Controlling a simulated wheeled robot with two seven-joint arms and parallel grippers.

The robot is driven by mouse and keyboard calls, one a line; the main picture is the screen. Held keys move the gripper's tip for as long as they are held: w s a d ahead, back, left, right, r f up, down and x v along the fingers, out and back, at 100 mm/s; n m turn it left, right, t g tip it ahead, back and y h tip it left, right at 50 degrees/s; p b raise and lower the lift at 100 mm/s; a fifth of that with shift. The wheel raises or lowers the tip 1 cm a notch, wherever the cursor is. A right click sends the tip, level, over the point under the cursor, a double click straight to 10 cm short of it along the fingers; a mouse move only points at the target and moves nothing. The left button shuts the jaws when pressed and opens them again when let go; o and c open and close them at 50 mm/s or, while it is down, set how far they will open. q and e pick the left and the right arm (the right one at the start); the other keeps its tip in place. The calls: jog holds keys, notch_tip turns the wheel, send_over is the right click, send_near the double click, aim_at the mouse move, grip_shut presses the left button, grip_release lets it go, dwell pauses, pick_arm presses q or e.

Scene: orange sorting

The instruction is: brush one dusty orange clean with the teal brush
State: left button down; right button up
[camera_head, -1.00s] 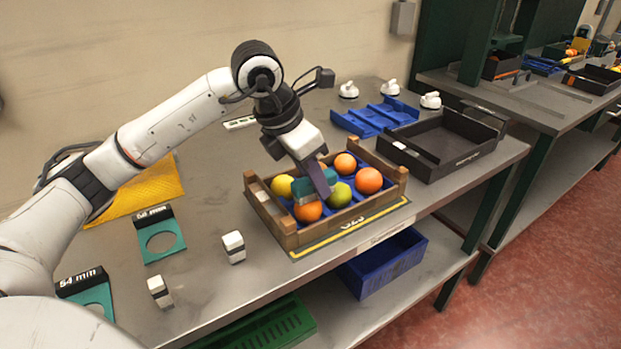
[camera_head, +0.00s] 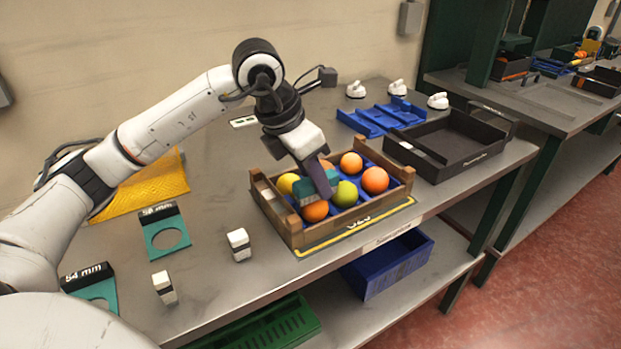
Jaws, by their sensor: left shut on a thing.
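My left gripper (camera_head: 312,170) is shut on the teal brush (camera_head: 308,187) and holds it down over the wooden crate (camera_head: 290,231). The brush head is at the front-left orange (camera_head: 315,211), at its upper side; I cannot tell for sure whether they touch. The crate also holds a yellow fruit (camera_head: 288,184), a green fruit (camera_head: 345,194), an orange at the right (camera_head: 375,180) and an orange at the back (camera_head: 351,163). Another orange (camera_head: 327,165) is partly hidden behind the gripper. Dust is too fine to make out. My right gripper is not in view.
A black tray (camera_head: 430,168) and a blue rack (camera_head: 366,124) stand behind and right of the crate. Teal ring gauges (camera_head: 152,243) and small white blocks (camera_head: 239,245) lie at the left. A yellow mat (camera_head: 150,186) lies behind.

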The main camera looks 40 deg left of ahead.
pick_arm(q)
jog(key=shift+w+d, duration=0.2)
jog(key=shift+w, duration=0.3)
jog(key=shift+s+a+b, duration=0.3)
jog(key=shift+s, duration=0.35)
jog(key=shift+s+a+b, duration=0.25)
jog(key=shift+s+b, duration=0.05)
jog(key=shift+s, duration=0.35)
jog(key=shift+w+d+r, duration=0.1)
jog(key=shift+w+d, duration=0.05)
jog(key=shift+w, duration=0.15)
jog(key=shift+w+d+p, duration=0.15)
jog(key=shift+w+p, duration=0.2)
jog(key=shift+r+p, duration=2.7)
jog(key=shift+r, duration=0.75)
